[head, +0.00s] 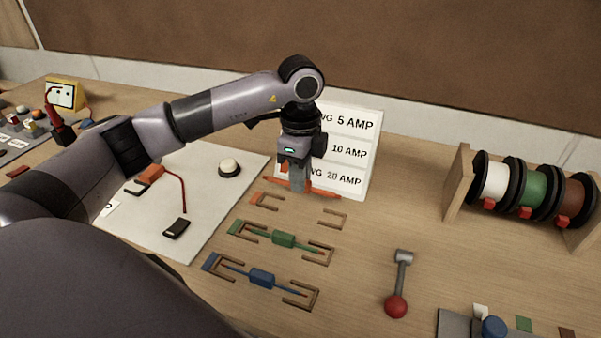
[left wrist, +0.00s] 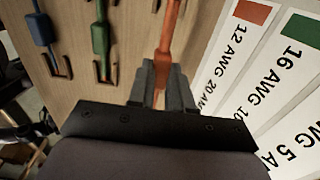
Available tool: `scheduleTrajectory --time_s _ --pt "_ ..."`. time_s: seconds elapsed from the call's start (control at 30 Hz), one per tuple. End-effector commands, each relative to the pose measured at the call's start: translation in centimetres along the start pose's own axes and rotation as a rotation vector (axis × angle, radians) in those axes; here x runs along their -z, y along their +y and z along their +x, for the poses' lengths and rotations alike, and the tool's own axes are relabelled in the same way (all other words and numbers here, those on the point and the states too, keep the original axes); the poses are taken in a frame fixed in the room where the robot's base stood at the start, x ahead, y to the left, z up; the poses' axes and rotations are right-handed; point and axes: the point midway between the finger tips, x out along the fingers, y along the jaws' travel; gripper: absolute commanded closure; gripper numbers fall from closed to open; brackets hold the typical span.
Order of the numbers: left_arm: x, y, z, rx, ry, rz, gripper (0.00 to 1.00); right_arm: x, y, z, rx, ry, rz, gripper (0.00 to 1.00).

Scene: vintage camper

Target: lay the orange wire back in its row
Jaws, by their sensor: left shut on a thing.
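The orange wire (head: 322,190) is held in my left gripper (head: 299,187), whose fingers are shut on its middle. It looks a little above the board, near the chart and behind the row with the orange tag (head: 257,198). That row's two wooden brackets (head: 334,217) stand empty. In the left wrist view the orange wire (left wrist: 167,38) runs away from between the fingertips (left wrist: 163,88), beside the chart. The lower part of the wire is hidden by the fingers. My right gripper is out of view.
The green wire (head: 283,240) and the blue wire (head: 262,278) lie in their brackets in front. A wire gauge chart (head: 350,150) stands close behind the gripper. A red-knobbed lever (head: 396,305) and a spool rack (head: 459,180) are to the right.

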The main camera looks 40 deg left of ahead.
Motion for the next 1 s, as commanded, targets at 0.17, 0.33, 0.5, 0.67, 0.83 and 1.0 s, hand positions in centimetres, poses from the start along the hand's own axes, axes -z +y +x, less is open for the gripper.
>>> scheduleTrajectory --time_s 0.17,0.33,0.5,0.67,0.83,1.0 --pt "0.0 0.0 1.8 -0.001 0.0 0.0 1.0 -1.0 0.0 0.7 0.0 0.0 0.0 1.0" --pt "0.0 0.0 3.4 -0.002 0.0 0.0 1.0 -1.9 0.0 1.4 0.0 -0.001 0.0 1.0" --pt "0.0 0.0 4.6 -0.001 0.0 0.0 1.0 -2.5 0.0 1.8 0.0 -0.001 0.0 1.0" --pt "0.0 0.0 5.0 0.0 0.0 0.0 1.0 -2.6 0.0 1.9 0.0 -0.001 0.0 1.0" --pt "0.0 0.0 4.9 0.0 0.0 0.0 1.0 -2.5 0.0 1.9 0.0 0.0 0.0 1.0" --pt "0.0 0.0 4.9 0.0 0.0 0.0 1.0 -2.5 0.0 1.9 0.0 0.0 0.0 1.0"
